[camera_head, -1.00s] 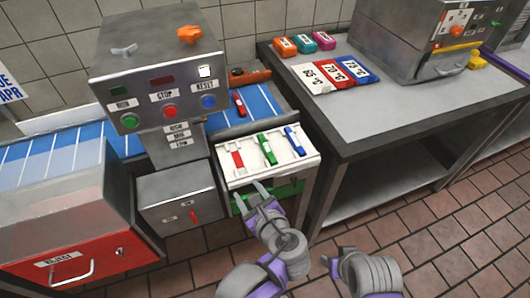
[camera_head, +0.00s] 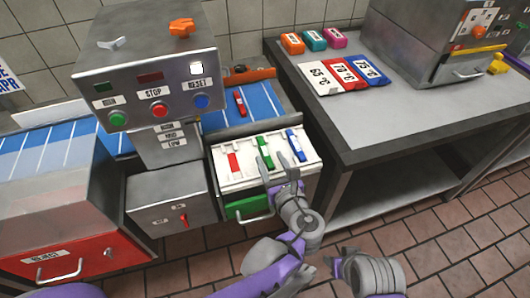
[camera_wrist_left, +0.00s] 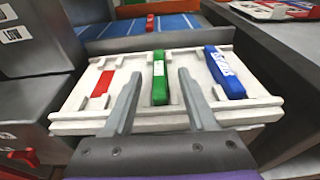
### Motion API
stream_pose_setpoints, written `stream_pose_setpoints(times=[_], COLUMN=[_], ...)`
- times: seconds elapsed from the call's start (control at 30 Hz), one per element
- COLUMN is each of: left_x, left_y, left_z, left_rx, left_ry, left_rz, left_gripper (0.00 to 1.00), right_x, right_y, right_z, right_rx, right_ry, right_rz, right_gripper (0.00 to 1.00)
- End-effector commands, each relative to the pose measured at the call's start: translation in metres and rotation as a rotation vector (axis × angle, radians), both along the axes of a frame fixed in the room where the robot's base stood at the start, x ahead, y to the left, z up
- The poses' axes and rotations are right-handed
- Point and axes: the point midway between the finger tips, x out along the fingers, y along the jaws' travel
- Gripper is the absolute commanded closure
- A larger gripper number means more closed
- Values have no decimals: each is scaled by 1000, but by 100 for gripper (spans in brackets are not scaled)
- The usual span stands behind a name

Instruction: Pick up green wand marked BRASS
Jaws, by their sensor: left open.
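The green wand (camera_head: 264,152) lies in the middle slot of a white tray (camera_head: 238,182), between a red slot area (camera_head: 233,164) and a blue wand (camera_head: 296,145). It also shows in the left wrist view (camera_wrist_left: 160,80), with a white label too small to read. My left gripper (camera_head: 277,170) is open at the tray's near side. In the left wrist view its two fingers (camera_wrist_left: 158,88) reach on either side of the green wand, with a gap on both sides; I cannot tell how far above the tray they are. My right gripper (camera_head: 337,262) shows only partly at the bottom.
A blue belt (camera_head: 262,103) with a red wand (camera_head: 240,102) runs behind the tray. A grey control box (camera_head: 150,75) stands left. A steel table (camera_head: 400,110) with temperature cards (camera_head: 345,75) stands right. A green drawer (camera_head: 245,205) is below the tray.

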Motion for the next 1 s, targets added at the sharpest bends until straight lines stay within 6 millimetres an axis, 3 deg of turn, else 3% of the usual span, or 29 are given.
stream_pose_setpoints(times=[0.2, 0.5, 0.8, 1.0], left_x=[27, 30, 30, 30], left_y=[11, 12, 12, 12], left_z=[-8, -8, -8, -8], left_rx=[-1, -1, -1, -1], left_ry=[0, 0, 0, 0], left_rz=[2, 1, 1, 1], left_gripper=[43, 44, 98, 100], right_x=[0, 0, 0, 0], right_y=[0, 0, 0, 0], right_z=[-6, -6, -6, -6], right_rx=[0, 0, 0, 0], right_ry=[2, 2, 2, 2], right_rz=[0, 0, 0, 0], right_gripper=[49, 49, 49, 49])
